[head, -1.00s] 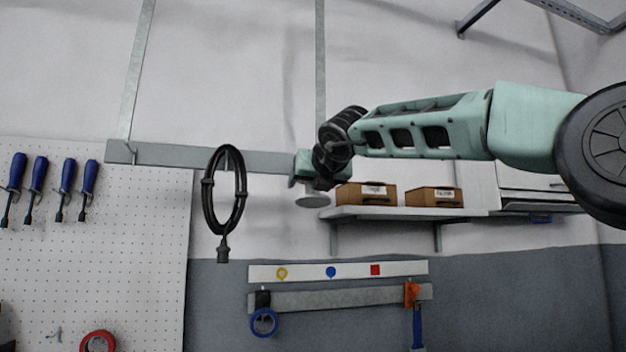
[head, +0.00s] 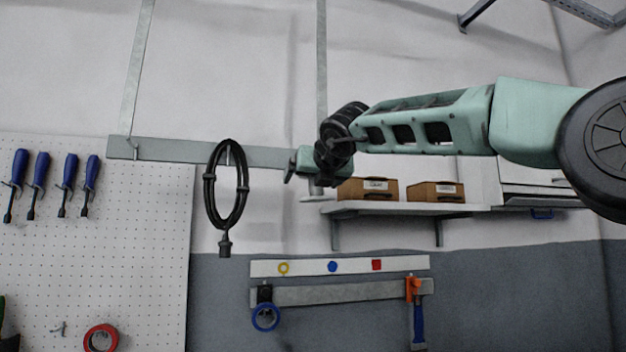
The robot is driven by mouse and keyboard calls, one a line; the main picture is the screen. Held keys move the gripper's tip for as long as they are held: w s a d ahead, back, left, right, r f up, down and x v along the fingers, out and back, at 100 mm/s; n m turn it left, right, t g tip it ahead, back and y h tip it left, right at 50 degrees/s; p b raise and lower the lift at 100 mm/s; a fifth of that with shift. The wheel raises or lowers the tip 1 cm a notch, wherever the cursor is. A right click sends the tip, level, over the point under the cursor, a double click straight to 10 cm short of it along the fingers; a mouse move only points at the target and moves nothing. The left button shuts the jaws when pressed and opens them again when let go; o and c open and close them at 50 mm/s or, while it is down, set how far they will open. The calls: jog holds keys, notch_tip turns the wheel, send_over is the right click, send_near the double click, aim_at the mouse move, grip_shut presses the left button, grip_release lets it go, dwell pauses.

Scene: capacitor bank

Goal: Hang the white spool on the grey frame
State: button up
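The grey frame (head: 190,150) is on the wall, with a long horizontal bar and two uprights. A black cable coil (head: 211,190) hangs at its middle. My gripper (head: 291,170) is at the right part of the bar, seen from behind; its fingers are too small and hidden to show whether they are open. A thin pale edge, likely the white spool (head: 312,198), shows just below my wrist. Most of it is hidden, so I cannot tell whether it is held or rests on the frame. My wrist also covers the bar's right end.
A shelf with two brown boxes (head: 367,189) is right of my wrist. Below are a marked strip (head: 350,264) and a rail with a blue ring (head: 265,318) and an orange-and-blue tool (head: 416,310). A pegboard (head: 120,240) with blue-handled screwdrivers is left.

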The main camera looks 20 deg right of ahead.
jog(key=shift+s, duration=0.1)
jog(key=b+v, duration=0.7)
jog(key=v, duration=1)
jog(key=shift+s, duration=0.15)
